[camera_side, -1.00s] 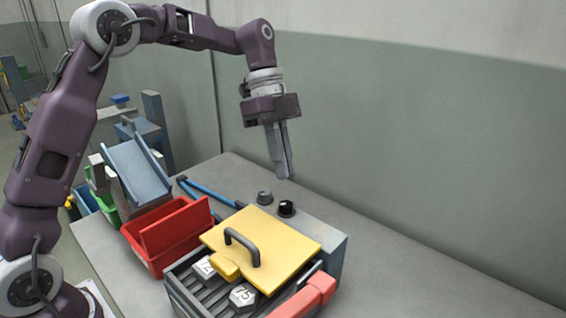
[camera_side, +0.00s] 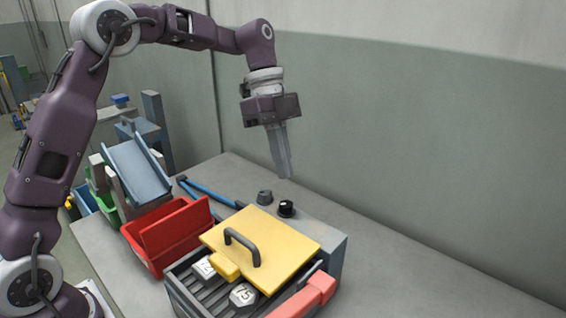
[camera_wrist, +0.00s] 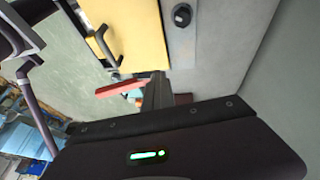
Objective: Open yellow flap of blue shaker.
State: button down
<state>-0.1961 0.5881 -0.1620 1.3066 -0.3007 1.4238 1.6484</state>
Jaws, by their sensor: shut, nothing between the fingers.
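The yellow flap (camera_side: 280,240) lies flat over the top of a blue-grey box (camera_side: 335,262), which seems to be the shaker. The flap carries a dark arched handle (camera_side: 242,243) and a yellow block at its near edge. My gripper (camera_side: 284,176) is shut and empty. It points down in the air, above and behind the flap, touching nothing. In the wrist view, the flap (camera_wrist: 133,30) and its handle (camera_wrist: 103,44) show at the upper left, beyond my fingers (camera_wrist: 158,88).
Two grey hex weights (camera_side: 243,296) sit on the slotted front of the box, beside a red grip (camera_side: 312,293). A red bin (camera_side: 165,245) and a blue long-handled tool (camera_side: 210,192) lie left. The table at right is clear.

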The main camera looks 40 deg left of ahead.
dwell(0.4)
jog(key=c, duration=1.5)
grip_release()
jog(key=shift+o, duration=0.2)
jog(key=shift+r, duration=0.1)
jog(key=s+v, duration=0.1)
jog(key=v, duration=0.5)
jog(key=shift+w+a+r, duration=0.2)
jog(key=shift+w+r, duration=0.2)
jog(key=shift+w, duration=0.15)
